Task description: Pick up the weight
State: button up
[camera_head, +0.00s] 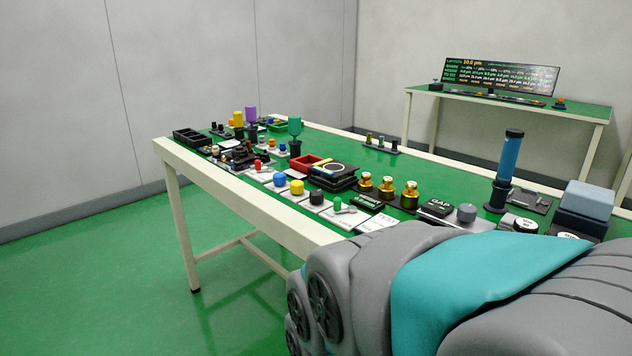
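Three brass-coloured, knobbed pieces that look like weights stand upright in a row on a dark base on the green-topped table, right of centre. They are a left one (365,183), a middle one (387,189) and a right one (410,196). I cannot tell which one is the task's weight. My grey and teal arm fills the lower right, in front of the table's near part. My gripper is not in view, so its state and its place relative to the weights are hidden.
The long table (240,195) is crowded: a black stacked device (333,178), a red tray (304,163), coloured knobs, a tall blue cylinder (510,155) and a blue-grey block (587,199). A second table with a monitor (500,77) stands behind. The green floor (100,270) at left is clear.

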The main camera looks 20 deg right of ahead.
aim_at(386, 191)
jog(key=z, duration=1)
